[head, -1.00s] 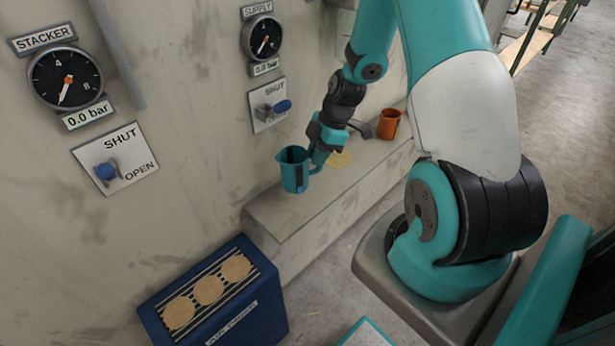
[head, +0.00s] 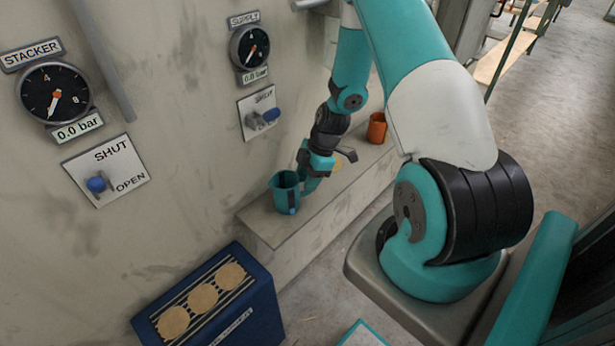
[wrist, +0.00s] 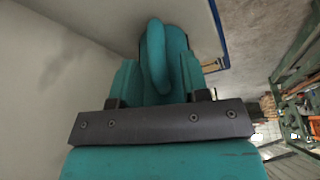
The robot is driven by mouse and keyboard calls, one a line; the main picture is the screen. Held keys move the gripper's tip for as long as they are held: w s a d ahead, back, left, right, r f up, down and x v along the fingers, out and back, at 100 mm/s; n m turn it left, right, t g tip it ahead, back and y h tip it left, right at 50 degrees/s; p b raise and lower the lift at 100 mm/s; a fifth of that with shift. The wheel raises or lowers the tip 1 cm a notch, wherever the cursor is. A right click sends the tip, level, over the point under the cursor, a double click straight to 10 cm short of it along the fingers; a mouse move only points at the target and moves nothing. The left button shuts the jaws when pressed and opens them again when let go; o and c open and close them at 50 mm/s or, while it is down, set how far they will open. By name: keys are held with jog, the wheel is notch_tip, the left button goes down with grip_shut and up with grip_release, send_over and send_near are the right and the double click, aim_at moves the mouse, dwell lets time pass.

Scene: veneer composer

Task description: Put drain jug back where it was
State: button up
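A teal jug (head: 284,194) is upright at the near left end of the pale ledge (head: 262,219) along the wall. Which jug is the drain jug is not marked. My gripper (head: 308,180) is at the jug's right side, on its handle. The wrist view shows the handle (wrist: 156,60) between my two fingers (wrist: 158,82), with the jug body beyond. The jug's base is at or just above the ledge top; I cannot tell whether it touches. An orange jug (head: 377,128) stands farther back on the ledge.
A tan patch (head: 337,164) and a dark grey fitting (head: 347,153) are behind my gripper. A blue box (head: 252,292) with three round tan discs is below left. The wall carries the stacker valve (head: 97,184) and supply valve (head: 265,118), both beside SHUT labels.

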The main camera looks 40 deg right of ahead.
jog(key=b+v, duration=0.1)
jog(key=v, duration=1.1)
